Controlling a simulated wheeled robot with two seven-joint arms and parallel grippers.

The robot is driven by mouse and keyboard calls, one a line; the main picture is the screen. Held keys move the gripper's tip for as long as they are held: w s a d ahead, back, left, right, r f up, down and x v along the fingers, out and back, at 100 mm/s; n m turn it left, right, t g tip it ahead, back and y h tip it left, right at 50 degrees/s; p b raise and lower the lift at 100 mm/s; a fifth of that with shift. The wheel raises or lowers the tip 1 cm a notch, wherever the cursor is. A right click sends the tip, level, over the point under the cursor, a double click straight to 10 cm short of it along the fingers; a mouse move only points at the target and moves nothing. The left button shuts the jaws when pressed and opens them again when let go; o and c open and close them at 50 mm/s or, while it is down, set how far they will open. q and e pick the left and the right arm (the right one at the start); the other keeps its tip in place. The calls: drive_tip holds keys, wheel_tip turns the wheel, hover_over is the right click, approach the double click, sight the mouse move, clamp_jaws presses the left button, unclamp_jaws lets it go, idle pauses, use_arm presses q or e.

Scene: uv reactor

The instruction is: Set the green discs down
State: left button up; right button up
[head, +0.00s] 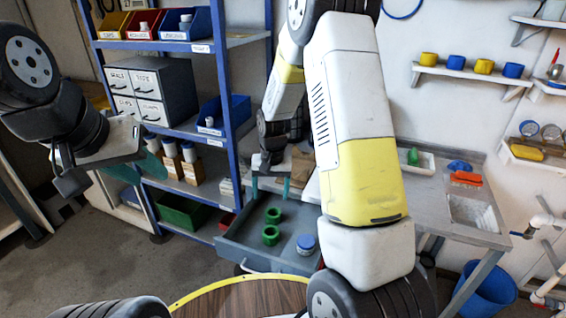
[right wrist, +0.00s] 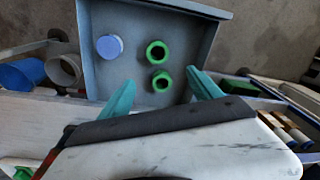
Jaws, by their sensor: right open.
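Two green ring-shaped discs, the farther (head: 273,215) and the nearer (head: 270,235), lie flat and apart in an open grey drawer (head: 232,240). The right wrist view also shows them, one (right wrist: 157,50) above the other (right wrist: 161,82). My right gripper (head: 270,196) is open and empty, with teal fingers pointing down over the drawer. In the right wrist view its fingertips (right wrist: 162,78) appear on either side of the lower disc; the height gap is unclear. My left gripper (head: 108,168) is at the far left, away from the discs, its fingers apart and nothing seen between them.
A blue-lidded jar (head: 306,244) stands in the drawer beside the discs. The grey workbench (head: 440,205) is right of it, partly behind my right arm. A round wooden table (head: 240,298) is in front. Blue shelving (head: 222,75) with bins stands at the left.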

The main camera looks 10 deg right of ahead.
drive_tip(key=s+d+r+t, duration=0.1)
drive_tip(key=s+r, duration=0.2)
drive_tip(key=r, duration=0.4)
drive_tip(key=s+d+r+n+t+y, duration=0.1)
drive_tip(key=s+r, duration=0.2)
drive_tip(key=r, duration=0.3)
drive_tip(key=s+r+t, duration=0.1)
drive_tip(key=s+r, duration=0.3)
drive_tip(key=r, duration=0.3)
drive_tip(key=s+d+r+n+t, duration=0.1)
drive_tip(key=s+r+t, duration=0.1)
drive_tip(key=s+r, duration=0.5)
drive_tip(key=s, duration=0.6)
drive_tip(key=shift+d+r+n+y, duration=0.2)
drive_tip(key=shift+d+n+y, duration=0.05)
drive_tip(key=shift+n+y, duration=0.05)
drive_tip(key=shift+c, duration=0.3)
